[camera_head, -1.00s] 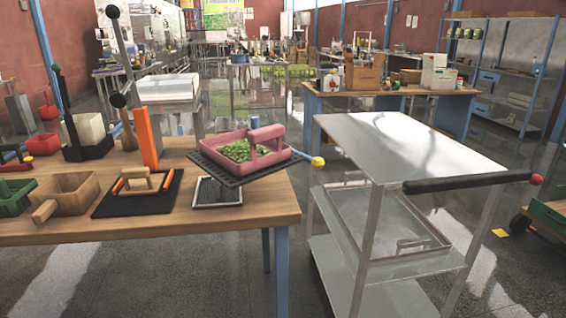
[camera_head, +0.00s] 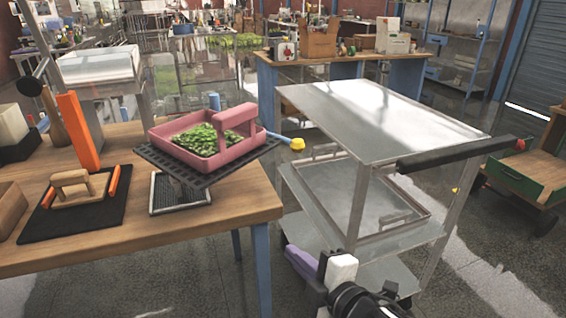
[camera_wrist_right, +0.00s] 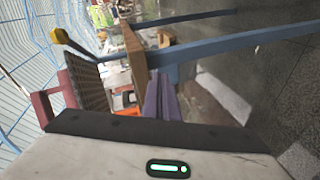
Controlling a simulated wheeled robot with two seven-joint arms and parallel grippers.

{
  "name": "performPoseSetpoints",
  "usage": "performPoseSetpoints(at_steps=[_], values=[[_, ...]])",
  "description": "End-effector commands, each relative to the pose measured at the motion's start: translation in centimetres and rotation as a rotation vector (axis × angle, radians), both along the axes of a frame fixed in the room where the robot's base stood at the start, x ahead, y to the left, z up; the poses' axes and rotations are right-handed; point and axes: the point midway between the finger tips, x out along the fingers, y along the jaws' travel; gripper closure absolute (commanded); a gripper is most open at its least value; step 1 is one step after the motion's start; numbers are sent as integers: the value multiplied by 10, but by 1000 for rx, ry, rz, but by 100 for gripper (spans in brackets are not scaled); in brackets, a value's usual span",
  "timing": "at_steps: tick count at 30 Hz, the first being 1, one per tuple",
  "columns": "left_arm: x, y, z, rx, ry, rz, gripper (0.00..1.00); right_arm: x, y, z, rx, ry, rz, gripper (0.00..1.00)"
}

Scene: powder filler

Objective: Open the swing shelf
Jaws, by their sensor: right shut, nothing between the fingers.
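A black perforated shelf (camera_head: 165,160), which I take for the swing shelf, sits tilted above the left table. A pink basket (camera_head: 182,159) with green leaves rests on it. A blue rod with a yellow knob (camera_head: 298,144) sticks out to its right, past the table edge. My right gripper (camera_head: 296,258) is low in the head view, in front of the trolley and right of the table, apart from the shelf. Its purple fingers (camera_wrist_right: 163,97) are shut and empty. The right wrist view also shows the shelf (camera_wrist_right: 88,80) and knob (camera_wrist_right: 60,36) at left. My left gripper is out of view.
The wooden table (camera_head: 235,210) ends just left of my right gripper. A metal trolley (camera_head: 385,120) with a black handle (camera_head: 455,153) stands at right. A black mat (camera_head: 70,225) with a wooden-handled tool and an orange upright (camera_head: 78,131) occupy the table. Open floor lies between table and trolley.

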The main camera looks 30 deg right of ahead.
Motion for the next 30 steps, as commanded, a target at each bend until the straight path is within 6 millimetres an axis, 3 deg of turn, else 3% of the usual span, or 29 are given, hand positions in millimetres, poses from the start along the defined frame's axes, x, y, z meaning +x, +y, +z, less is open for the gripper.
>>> performPoseSetpoints(at_steps=[1, 3, 6, 8, 14, 25, 30], values=[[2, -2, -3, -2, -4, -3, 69, 9, -7, 39, -141, -83, 15, 100], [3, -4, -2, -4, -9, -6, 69, 14, -14, 83, -309, -169, 16, 100], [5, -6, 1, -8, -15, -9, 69, 14, -19, 124, -463, -243, 4, 100], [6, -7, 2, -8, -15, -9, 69, 14, -21, 137, -508, -265, -2, 100], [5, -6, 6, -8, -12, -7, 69, 35, -25, 145, -530, -274, -8, 100], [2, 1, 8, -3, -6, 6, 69, 112, -33, 147, -525, -272, -7, 100], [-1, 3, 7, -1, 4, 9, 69, 115, -58, 150, -527, -268, -5, 100]])
